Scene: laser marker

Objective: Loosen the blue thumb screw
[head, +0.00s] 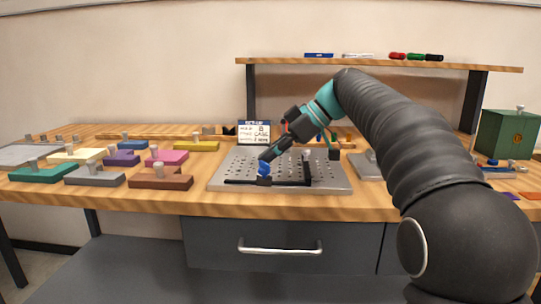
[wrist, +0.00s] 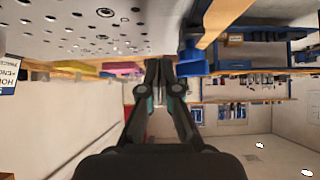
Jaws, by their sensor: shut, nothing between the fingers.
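The blue thumb screw (head: 264,169) stands on a black bar fixture (head: 290,183) on the perforated metal plate (head: 335,181). In the wrist view a blue knob (wrist: 192,64), which looks like the same screw, is just right of my fingertips. My gripper (head: 265,157) reaches down from the right, its tips at the top of the screw in the head view. In the wrist view my gripper (wrist: 159,66) has its fingers together with nothing between them. Whether the fingertips touch the screw, I cannot tell.
Several coloured blocks with metal knobs, such as a brown one (head: 160,182) and a teal one (head: 42,173), lie left of the plate. A small sign (head: 254,132) stands behind it. A green box (head: 506,134) is at the far right. A shelf (head: 380,63) spans the back.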

